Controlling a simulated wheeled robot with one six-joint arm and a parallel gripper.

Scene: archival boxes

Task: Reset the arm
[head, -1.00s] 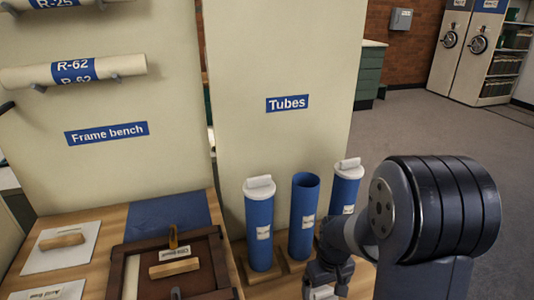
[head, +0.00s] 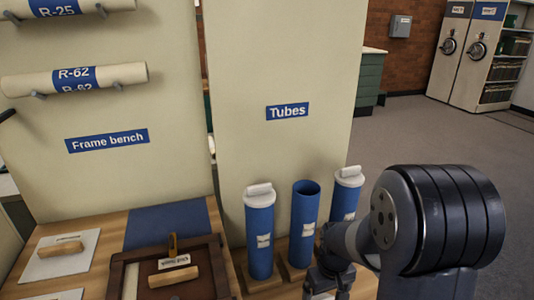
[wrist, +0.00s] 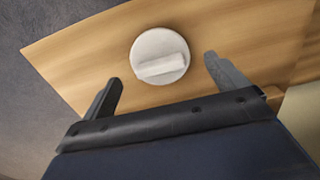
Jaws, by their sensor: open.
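My arm shows at the right of the head view, bent in front of the tubes bench. My gripper (wrist: 165,88) is open in the wrist view, with its two dark fingers apart. A round white cap with a raised bar (wrist: 160,56) lies on the wooden bench top (wrist: 75,45), beyond and between the fingertips, not gripped. In the head view the gripper is low beside the tubes and partly cut off by the lower edge.
Two capped blue tubes (head: 260,235) (head: 345,200) and an open blue tube (head: 303,225) stand upright in wooden bases. A brown frame (head: 215,270) lies on the left bench. A panel with a Tubes sign (head: 287,111) rises behind. Grey floor (head: 430,130) is clear at right.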

